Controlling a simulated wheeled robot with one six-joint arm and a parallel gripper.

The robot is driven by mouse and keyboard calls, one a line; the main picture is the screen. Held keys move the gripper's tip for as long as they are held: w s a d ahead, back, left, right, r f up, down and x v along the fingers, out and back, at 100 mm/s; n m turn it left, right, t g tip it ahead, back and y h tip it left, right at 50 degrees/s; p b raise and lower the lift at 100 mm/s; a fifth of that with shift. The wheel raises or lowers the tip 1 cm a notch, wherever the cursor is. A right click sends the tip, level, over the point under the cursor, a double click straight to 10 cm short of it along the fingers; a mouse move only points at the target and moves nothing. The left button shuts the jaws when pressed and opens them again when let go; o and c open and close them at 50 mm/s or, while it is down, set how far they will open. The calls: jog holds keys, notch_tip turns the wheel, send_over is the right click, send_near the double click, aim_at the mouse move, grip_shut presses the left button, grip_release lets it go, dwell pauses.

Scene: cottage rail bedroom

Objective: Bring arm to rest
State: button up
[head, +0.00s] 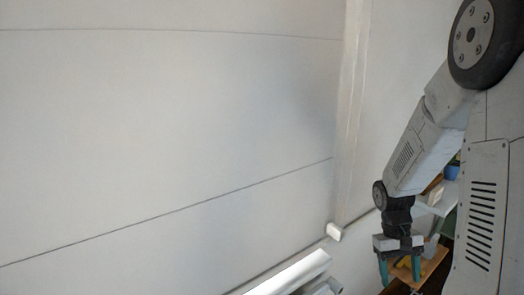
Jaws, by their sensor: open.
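My arm comes down from the upper right of the head view, with its links bent at a dark round joint. My gripper (400,268) hangs at its end in the lower right, pointing down. Its two teal fingers are apart, and I see nothing held between them. Behind and below the gripper is a wooden surface (432,263), partly hidden by the fingers and my body. I cannot tell the distance between the fingertips and that surface.
A pale panelled wall (170,130) fills most of the view, with a vertical post (350,110) at its right. A white rail-like piece (290,275) lies along the bottom. Small items, including a blue one (452,171), show partly behind my arm.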

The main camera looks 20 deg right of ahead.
jog(key=s+a+r+n+t, duration=0.1)
jog(key=s+a+r+t, duration=0.1)
jog(key=a+r, duration=0.5)
jog(key=s+a+r+n+t, duration=0.1)
jog(key=s+a+r+t, duration=0.1)
jog(key=s+a+r, duration=0.3)
jog(key=s+a+r+n+t, duration=0.1)
jog(key=s+a+r, duration=0.3)
jog(key=a+r, duration=0.4)
jog(key=shift+s+a+r+t, duration=0.25)
jog(key=shift+a+r+t, duration=0.05)
jog(key=shift+r+t, duration=0.2)
